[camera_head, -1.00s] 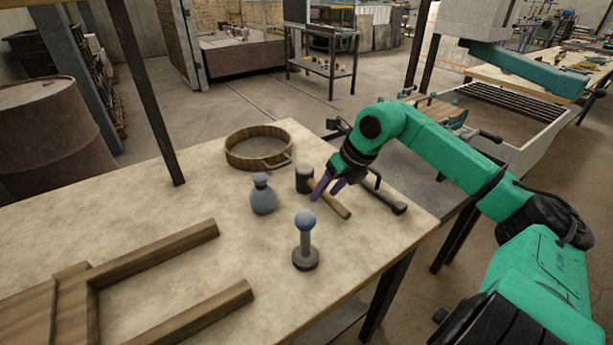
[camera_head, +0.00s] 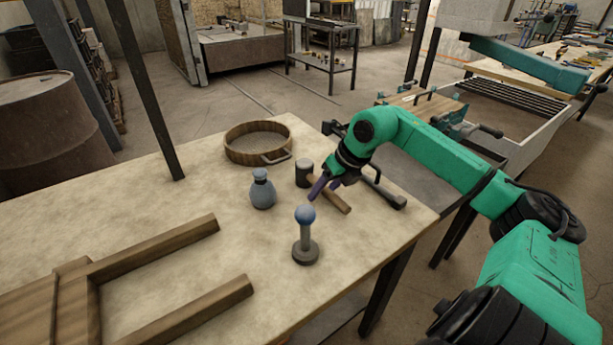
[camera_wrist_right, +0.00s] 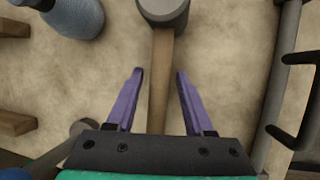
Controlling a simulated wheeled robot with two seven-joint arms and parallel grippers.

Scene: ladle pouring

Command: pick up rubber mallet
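The rubber mallet lies on the table, with a dark grey head (camera_head: 304,173) and a wooden handle (camera_head: 334,197) pointing toward the table's right edge. In the right wrist view its head (camera_wrist_right: 163,10) is at the top and its handle (camera_wrist_right: 161,80) runs down between my gripper's fingers. My right gripper (camera_head: 323,188) is at the handle; its purple fingers (camera_wrist_right: 157,75) are open, one on each side of the handle, with gaps on both sides. The lower handle end is hidden behind the gripper body in the wrist view. My left gripper is not in view.
A blue-grey bottle (camera_head: 262,190) stands left of the mallet. A blue-topped stand (camera_head: 305,240) is in front. A round wooden sieve (camera_head: 230,149) lies behind, and a dark metal tool (camera_head: 385,190) lies right of the handle. A wooden frame (camera_head: 160,247) occupies the front left.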

